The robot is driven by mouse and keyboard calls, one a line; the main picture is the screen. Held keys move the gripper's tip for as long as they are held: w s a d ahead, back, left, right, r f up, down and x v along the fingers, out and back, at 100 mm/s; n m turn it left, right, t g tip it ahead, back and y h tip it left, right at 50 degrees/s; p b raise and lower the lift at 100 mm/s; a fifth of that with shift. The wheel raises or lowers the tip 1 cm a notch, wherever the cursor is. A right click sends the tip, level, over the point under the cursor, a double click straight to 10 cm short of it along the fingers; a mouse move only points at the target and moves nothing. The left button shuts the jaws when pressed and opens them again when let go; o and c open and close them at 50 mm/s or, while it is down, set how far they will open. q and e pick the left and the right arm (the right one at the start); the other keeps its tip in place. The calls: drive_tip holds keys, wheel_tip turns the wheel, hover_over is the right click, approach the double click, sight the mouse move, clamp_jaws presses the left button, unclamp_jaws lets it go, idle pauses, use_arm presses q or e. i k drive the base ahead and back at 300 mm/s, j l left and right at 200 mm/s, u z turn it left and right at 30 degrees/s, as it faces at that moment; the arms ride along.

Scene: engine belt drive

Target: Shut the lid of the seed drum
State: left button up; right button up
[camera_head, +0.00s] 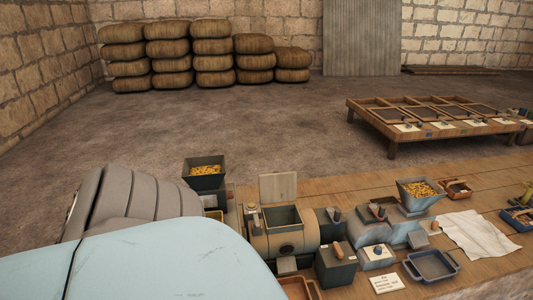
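The seed drum (264,243) is a tan, rounded drum lying on its side on the wooden bench. Its lid (278,187) is a flat, pale panel standing upright at the back of the square opening, so the drum is open. The opening has a dark grey-green rim (283,217). Neither of my grippers shows in the head view. Large grey and pale blue forms fill the lower left and hide part of the bench left of the drum.
A dark hopper of yellow grain (205,173) stands behind the drum to the left. A grey hopper (417,196) stands to the right. A grey box (336,266) sits beside the drum. A blue-grey tray (432,266) and white cloth (478,236) lie further right.

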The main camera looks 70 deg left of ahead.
sight(278, 188)
drive_tip(key=u, duration=1.85)
drive_tip(key=i+l, duration=0.1)
drive_tip(key=l, duration=0.2)
drive_tip(key=i+l, duration=0.15)
drive_tip(key=l, duration=0.2)
drive_tip(key=i+l, duration=0.1)
drive_tip(key=l, duration=0.2)
drive_tip(key=i+l+u, duration=0.1)
drive_tip(key=l+u, duration=0.2)
drive_tip(key=u, duration=0.15)
drive_tip(key=l+u, duration=0.45)
drive_tip(key=i+j, duration=0.05)
